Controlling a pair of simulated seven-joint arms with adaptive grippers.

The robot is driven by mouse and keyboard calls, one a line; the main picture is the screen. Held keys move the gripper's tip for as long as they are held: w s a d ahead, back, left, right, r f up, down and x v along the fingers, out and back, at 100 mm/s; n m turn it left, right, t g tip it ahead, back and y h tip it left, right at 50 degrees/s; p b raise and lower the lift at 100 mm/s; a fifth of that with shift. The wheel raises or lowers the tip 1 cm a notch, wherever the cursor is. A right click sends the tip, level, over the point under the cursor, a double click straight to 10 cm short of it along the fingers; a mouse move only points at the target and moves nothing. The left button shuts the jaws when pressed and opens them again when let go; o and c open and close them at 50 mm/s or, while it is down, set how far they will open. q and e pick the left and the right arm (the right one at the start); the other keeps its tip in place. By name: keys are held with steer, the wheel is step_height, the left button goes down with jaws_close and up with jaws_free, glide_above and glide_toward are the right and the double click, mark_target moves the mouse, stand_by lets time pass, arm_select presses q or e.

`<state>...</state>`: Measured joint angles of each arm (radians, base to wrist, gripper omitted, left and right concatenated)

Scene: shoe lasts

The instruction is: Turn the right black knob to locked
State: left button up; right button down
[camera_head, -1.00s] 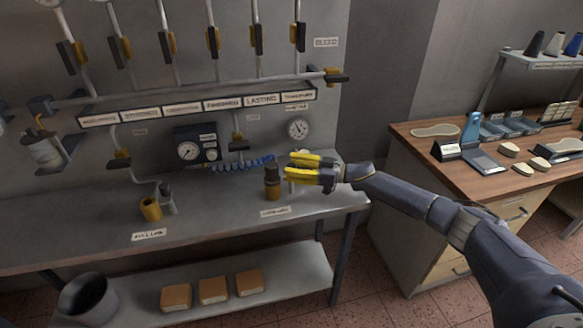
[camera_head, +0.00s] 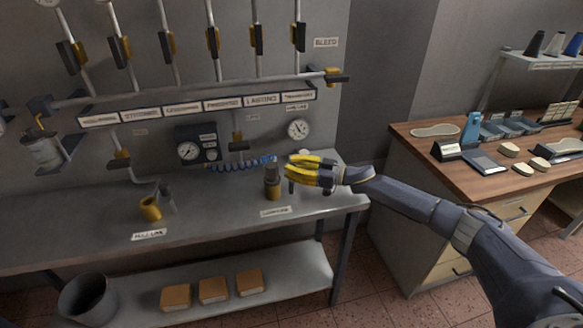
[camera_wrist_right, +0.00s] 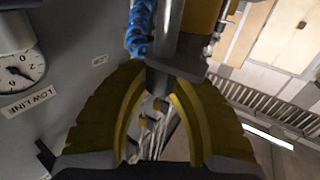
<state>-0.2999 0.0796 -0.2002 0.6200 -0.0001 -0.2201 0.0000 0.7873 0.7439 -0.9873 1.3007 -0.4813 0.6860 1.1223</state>
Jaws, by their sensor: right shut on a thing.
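My right gripper (camera_head: 288,166) reaches in from the right over the wall-side bench, its yellow fingers beside the upper part of the right coupling. That coupling has a dark knob (camera_head: 271,173) above a brass body (camera_head: 274,193) and stands upright on the bench. In the right wrist view my right gripper (camera_wrist_right: 172,76) is shut on a dark grey part, which I take for the right black knob (camera_wrist_right: 180,71). Brass (camera_wrist_right: 203,16) shows beyond it. The fingers hide part of the knob, and I cannot read its lock position. My left gripper is not in view.
A blue coiled hose (camera_head: 240,165) runs behind the coupling, and gauges (camera_head: 298,129) hang on the wall. A second brass fitting (camera_head: 151,208) stands at the left of the bench. The bench front between them is clear. A wooden desk (camera_head: 410,140) stands at the right.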

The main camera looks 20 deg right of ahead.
steer(key=m+t+h, duration=0.6)
steer(key=shift+s+a+h, duration=0.1)
steer(key=shift+h, duration=0.3)
steer(key=shift+m+t+h, duration=0.55)
steer(key=shift+m+h, duration=0.75)
steer(key=shift+h, duration=0.6)
steer(key=shift+m+t+h, duration=0.55)
steer(key=shift+m+h, duration=0.75)
steer(key=shift+h, duration=0.6)
steer(key=shift+m+h, duration=0.4)
steer(key=shift+h, duration=0.2)
steer(key=shift+m+h, duration=0.5)
steer(key=shift+h, duration=0.3)
steer(key=c, duration=1.1)
jaws_free()
steer(key=shift+s+f, duration=0.1)
steer(key=shift+s, duration=0.25)
steer(key=s, duration=0.7)
steer(key=shift+a, duration=0.3)
